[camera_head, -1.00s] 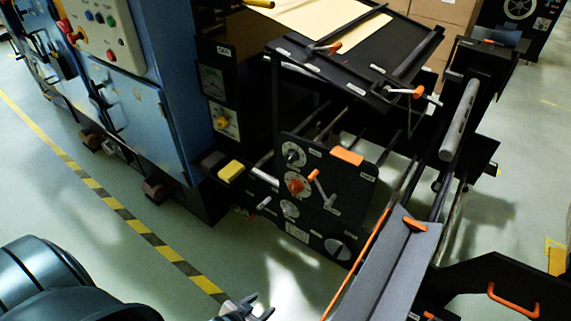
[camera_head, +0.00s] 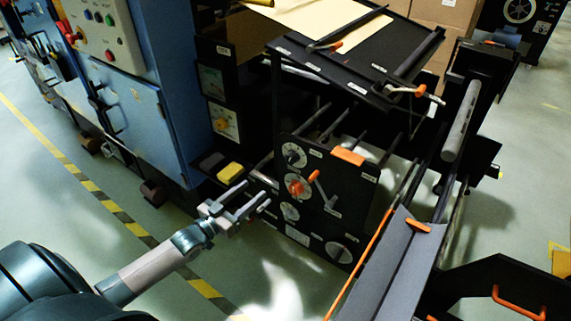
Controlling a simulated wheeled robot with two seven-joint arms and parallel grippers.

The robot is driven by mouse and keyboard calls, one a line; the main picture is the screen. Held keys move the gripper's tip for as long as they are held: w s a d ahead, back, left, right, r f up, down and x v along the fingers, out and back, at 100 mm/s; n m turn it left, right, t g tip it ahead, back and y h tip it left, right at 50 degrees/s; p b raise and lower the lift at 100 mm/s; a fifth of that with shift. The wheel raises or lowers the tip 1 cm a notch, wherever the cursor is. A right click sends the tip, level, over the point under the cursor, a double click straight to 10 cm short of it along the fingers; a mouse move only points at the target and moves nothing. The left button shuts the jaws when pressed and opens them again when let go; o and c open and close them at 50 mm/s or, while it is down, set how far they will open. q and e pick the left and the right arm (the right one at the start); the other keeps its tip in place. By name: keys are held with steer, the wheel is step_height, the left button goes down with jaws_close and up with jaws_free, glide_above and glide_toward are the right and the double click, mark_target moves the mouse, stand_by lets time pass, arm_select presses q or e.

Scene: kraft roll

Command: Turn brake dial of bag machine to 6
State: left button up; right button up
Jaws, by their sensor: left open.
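A black side panel (camera_head: 325,225) of the bag machine carries a column of round dials. The upper dial (camera_head: 294,155) has a dark knob, the middle dial (camera_head: 296,186) has an orange-red knob, and the lower dial (camera_head: 290,211) is pale. The labels and numbers are too small to read, so I cannot tell which one is the brake dial. My left gripper (camera_head: 257,194) is open and empty. Its fingers point at the panel, just left of the middle and lower dials. I cannot tell whether they touch anything. My right gripper is not in view.
An orange-tipped lever (camera_head: 314,176) sits just right of the middle dial. A yellow block (camera_head: 230,172) lies above my left gripper. The blue cabinet (camera_head: 130,120) stands left. A grey sloped tray (camera_head: 385,265) with an orange edge lies right of the panel.

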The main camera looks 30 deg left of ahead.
mark_target(289, 161)
arm_select(q)
steer(key=shift+w, duration=0.1)
steer(key=x, duration=1.5)
steer(key=shift+w, duration=0.2)
steer(key=shift+x, duration=0.9)
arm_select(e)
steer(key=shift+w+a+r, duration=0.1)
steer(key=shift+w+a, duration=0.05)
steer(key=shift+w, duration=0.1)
arm_select(q)
steer(key=shift+d, duration=0.1)
steer(key=c, duration=1)
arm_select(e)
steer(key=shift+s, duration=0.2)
